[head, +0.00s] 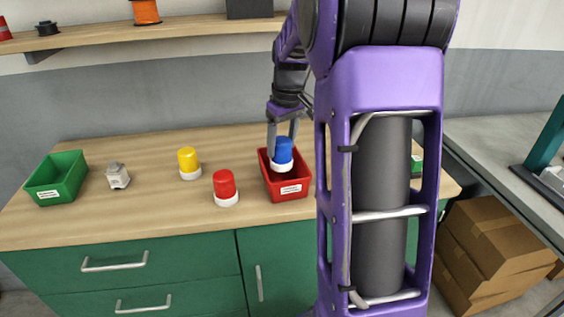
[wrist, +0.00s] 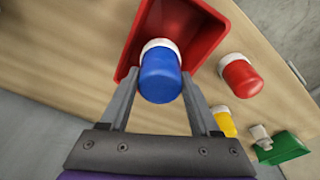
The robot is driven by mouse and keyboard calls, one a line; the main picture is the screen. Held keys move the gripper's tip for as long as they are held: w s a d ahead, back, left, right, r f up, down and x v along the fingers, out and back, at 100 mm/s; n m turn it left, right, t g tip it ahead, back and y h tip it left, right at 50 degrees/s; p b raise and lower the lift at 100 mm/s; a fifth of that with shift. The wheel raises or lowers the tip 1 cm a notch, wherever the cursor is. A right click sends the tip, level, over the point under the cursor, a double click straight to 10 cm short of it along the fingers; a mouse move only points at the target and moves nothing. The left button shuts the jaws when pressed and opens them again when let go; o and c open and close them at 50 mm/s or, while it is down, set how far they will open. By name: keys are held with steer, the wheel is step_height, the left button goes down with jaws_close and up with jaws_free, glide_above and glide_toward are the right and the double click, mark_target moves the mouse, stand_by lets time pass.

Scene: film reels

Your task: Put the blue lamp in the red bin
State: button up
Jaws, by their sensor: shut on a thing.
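The blue lamp (head: 282,153) has a blue dome and a white base. My gripper (head: 283,146) is shut on it, with one finger on each side of the dome in the wrist view (wrist: 160,88). The red bin (head: 291,188) stands on the wooden worktop with a white label on its front. The lamp (wrist: 161,75) is upright over the bin's opening, and the bin (wrist: 208,38) shows behind it in the wrist view. I cannot tell whether the white base touches the bin's floor. Part of the bin's right side is close to my arm in the head view.
A red lamp (head: 225,186) stands just left of the bin. A yellow lamp (head: 188,162), a small grey device (head: 117,175) and a green bin (head: 57,177) are farther left. A shelf (head: 150,33) runs above. The worktop's front left is clear.

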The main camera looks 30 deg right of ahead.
mark_target(282, 159)
steer(key=shift+f+b, duration=0.3)
steer(key=shift+f, duration=1.95)
steer(key=shift+f, duration=0.15)
steer(key=o, duration=1.2)
steer(key=shift+c, duration=0.2)
steer(key=r, duration=0.4)
steer(key=s+r+p, duration=0.1)
steer(key=r, duration=0.3)
steer(key=r+p, duration=0.1)
steer(key=r, duration=0.3)
steer(key=shift+s+d+r, duration=0.15)
steer(key=shift+s+d, duration=0.05)
steer(key=shift+s, duration=0.15)
